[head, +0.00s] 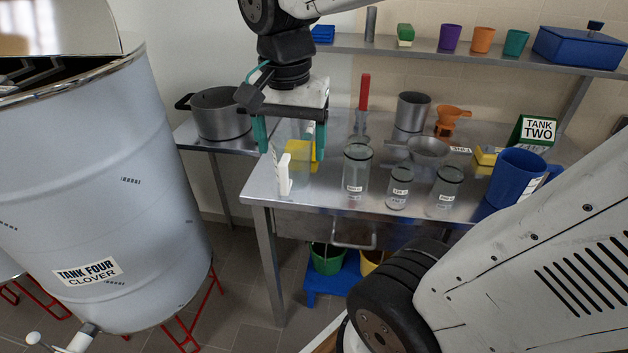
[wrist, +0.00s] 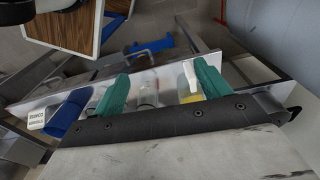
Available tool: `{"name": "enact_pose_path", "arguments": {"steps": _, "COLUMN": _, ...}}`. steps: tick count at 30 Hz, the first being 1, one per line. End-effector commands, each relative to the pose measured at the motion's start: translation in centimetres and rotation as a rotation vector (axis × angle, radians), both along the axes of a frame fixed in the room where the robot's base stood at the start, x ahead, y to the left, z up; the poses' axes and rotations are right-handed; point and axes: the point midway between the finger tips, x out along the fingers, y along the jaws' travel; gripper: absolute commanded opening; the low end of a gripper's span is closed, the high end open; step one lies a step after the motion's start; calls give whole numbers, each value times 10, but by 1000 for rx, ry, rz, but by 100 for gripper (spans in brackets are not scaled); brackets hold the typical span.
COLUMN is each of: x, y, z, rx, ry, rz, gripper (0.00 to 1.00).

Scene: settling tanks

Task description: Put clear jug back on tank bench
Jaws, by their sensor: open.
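The clear jug (head: 285,175), see-through with a white handle-like strip, appears to stand upright near the left front corner of the steel tank bench (head: 325,197). A yellow thing (head: 300,152) shows through or behind it. My gripper (head: 290,138) is open, its two teal fingers apart just above and around the jug's upper part in the head view. I cannot tell whether they touch it. In the wrist view my gripper (wrist: 160,74) shows its fingers spread, with the white strip (wrist: 190,76) beside the right finger.
Glass jars (head: 357,170) stand right of the jug, with a steel bowl (head: 428,150) behind. A blue jug (head: 515,177) stands at the right. A pot (head: 218,113) sits on the left side table. Tank four (head: 90,190) fills the left. A shelf (head: 430,50) runs above the bench.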

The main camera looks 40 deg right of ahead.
Motion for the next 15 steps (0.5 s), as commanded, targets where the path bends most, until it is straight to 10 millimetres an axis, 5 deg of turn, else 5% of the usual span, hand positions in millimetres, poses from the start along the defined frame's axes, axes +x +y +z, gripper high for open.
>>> {"name": "enact_pose_path", "arguments": {"steps": 7, "x": -66, "y": 20, "z": -15, "rx": -21, "ry": -32, "rz": 686, "gripper": 76}}
{"name": "enact_pose_path", "arguments": {"steps": 15, "x": -87, "y": 25, "z": -24, "rx": -37, "ry": -40, "rz": 948, "gripper": 76}}
